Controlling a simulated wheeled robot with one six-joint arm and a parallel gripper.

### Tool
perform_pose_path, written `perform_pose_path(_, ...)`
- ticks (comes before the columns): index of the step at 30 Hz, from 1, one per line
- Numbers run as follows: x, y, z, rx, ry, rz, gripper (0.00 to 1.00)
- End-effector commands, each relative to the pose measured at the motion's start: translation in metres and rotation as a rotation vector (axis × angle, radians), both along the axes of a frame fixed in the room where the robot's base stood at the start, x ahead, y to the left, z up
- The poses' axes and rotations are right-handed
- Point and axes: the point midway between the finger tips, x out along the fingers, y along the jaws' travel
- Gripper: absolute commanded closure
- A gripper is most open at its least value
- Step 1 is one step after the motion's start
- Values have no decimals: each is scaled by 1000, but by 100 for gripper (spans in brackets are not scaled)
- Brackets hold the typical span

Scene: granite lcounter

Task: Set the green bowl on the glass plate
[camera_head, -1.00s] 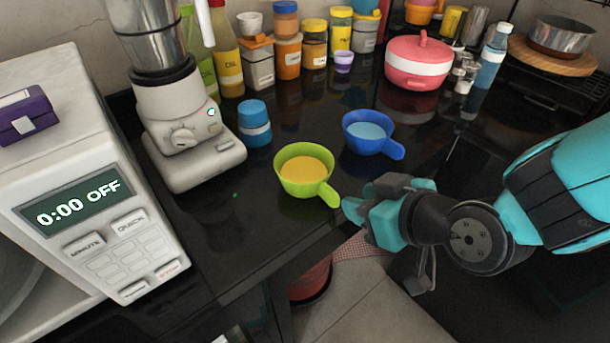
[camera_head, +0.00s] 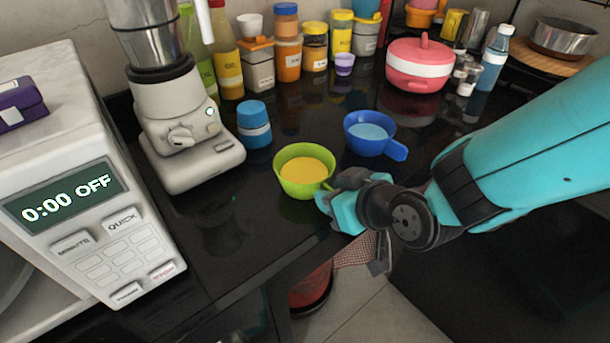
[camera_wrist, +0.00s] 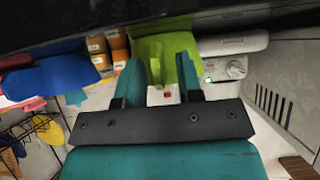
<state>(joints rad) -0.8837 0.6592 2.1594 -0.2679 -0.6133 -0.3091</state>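The green bowl (camera_head: 304,173), with a yellow inside, stands upright on the dark counter. My gripper (camera_head: 328,203) is at its lower right side, over the handle, which it mostly hides in the head view. In the wrist view the green bowl (camera_wrist: 163,47) is just beyond my gripper (camera_wrist: 158,78). I cannot make out a glass plate in either view.
A blue handled bowl (camera_head: 372,135) stands right behind the green one. A blue-capped jar (camera_head: 254,125) and a blender (camera_head: 185,125) are to the left. A white microwave (camera_head: 85,210) fills the left front. Jars and a red pot (camera_head: 420,63) line the back.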

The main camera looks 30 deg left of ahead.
Motion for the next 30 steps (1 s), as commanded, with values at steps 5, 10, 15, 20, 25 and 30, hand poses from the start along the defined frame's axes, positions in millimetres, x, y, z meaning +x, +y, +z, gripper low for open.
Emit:
perform_pose_path(5, 0, 0, 0, 0, 0, 0, 100)
perform_pose_path(10, 0, 0, 0, 1, 0, 0, 100)
perform_pose_path(15, 0, 0, 3, 3, -1, 0, 100)
perform_pose_path(20, 0, 0, 9, 3, -1, 0, 100)
perform_pose_path(25, 0, 0, 16, 4, -2, 0, 100)
perform_pose_path(30, 0, 0, 20, 3, -1, 0, 100)
